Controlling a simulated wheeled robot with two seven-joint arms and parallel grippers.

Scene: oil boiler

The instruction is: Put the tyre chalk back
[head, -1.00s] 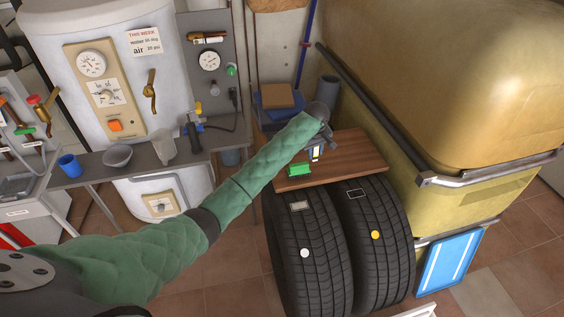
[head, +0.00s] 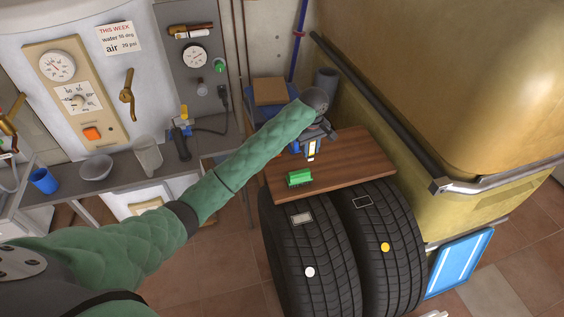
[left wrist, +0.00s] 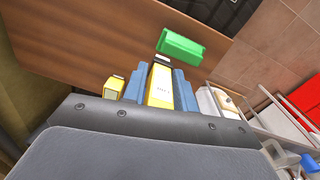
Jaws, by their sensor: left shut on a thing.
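My left gripper (head: 312,150) is shut on a yellow block with a pale, unreadable label (left wrist: 161,86), which I take for the tyre chalk. Its blue fingers sit on both sides of the block in the left wrist view. The gripper is over the back part of a wooden board (head: 352,158) lying above two tyres; I cannot tell whether the block touches the board. A green block (head: 299,178) lies near the board's front left edge, apart from the gripper. A smaller yellow item (left wrist: 113,87) shows beside the fingers. My right gripper is not in view.
The left tyre (head: 320,240) bears a pale rectangle and a white dot; the right tyre (head: 378,220) bears an outlined rectangle and a yellow dot. A large tan tank (head: 450,90) with a metal rail stands close on the right. A grey bench (head: 120,170) with cups is left.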

